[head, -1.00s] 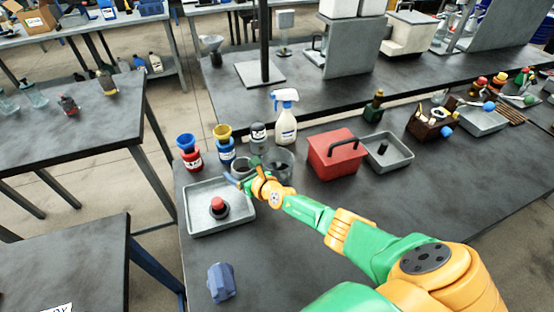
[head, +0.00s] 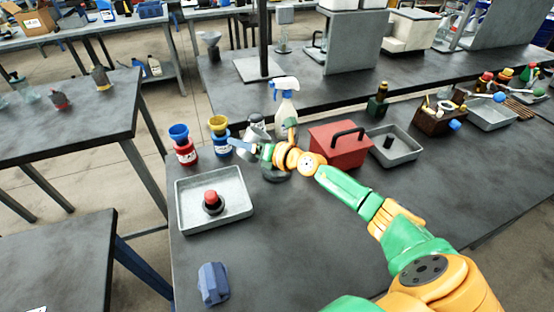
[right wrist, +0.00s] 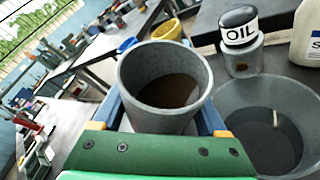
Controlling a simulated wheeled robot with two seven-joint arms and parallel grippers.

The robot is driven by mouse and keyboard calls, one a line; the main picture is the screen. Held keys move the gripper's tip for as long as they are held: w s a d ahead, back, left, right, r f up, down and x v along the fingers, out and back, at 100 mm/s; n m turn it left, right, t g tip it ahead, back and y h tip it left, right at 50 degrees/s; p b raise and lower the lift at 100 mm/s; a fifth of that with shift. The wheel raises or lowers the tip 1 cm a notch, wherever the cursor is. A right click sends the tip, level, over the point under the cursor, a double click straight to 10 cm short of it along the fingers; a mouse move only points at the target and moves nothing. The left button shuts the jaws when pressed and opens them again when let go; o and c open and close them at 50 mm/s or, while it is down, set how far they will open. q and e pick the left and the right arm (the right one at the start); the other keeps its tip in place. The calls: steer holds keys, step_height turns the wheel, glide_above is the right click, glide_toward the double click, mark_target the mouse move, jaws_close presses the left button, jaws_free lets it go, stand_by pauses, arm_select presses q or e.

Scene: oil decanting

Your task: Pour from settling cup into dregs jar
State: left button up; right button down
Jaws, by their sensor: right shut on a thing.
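My right gripper (head: 243,147) is shut on a grey cup (right wrist: 165,88) with dark brown liquid in it, seen from above in the right wrist view. In the head view the gripper and arm hide most of this cup. Two jars stand left of the gripper: a red jar (head: 187,154) under a blue funnel (head: 179,132) and a blue jar (head: 222,145) under a yellow funnel (head: 218,123). Their labels are too small to read, so I cannot tell which is the dregs jar. The gripper is beside the blue jar. My left gripper is not in view.
A wider grey vessel (right wrist: 275,120) with dark contents stands right of the held cup. Behind are an OIL bottle (right wrist: 240,40) and a white spray bottle (head: 285,106). A grey tray (head: 240,210) is in front, a red toolbox (head: 338,148) to the right.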

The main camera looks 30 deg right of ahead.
mark_target(252, 134)
steer(key=shift+d+r+m+b, duration=0.1)
steer(key=shift+r+m+b, duration=0.25)
steer(key=shift+m+b, duration=0.3)
steer(key=shift+f+m+t+y+b, duration=0.25)
steer(key=shift+m+t+y+b, duration=0.35)
steer(key=shift+b, duration=1.05)
arm_select(q)
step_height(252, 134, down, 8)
steer(key=b, duration=0.1)
steer(key=shift+b, duration=0.4)
arm_select(e)
steer(key=shift+r+m+t, duration=0.3)
steer(key=shift+r+m, duration=0.4)
steer(key=shift+m, duration=0.25)
arm_select(q)
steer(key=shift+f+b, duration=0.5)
steer(key=shift+b, duration=0.1)
arm_select(e)
steer(key=shift+r+m+y, duration=0.35)
steer(key=shift+m+y, duration=0.05)
steer(key=shift+m, duration=0.1)
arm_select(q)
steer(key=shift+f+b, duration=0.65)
arm_select(e)
steer(key=shift+d+f+m+t, duration=0.2)
steer(key=shift+d+m+t, duration=0.1)
steer(key=shift+d+m, duration=0.1)
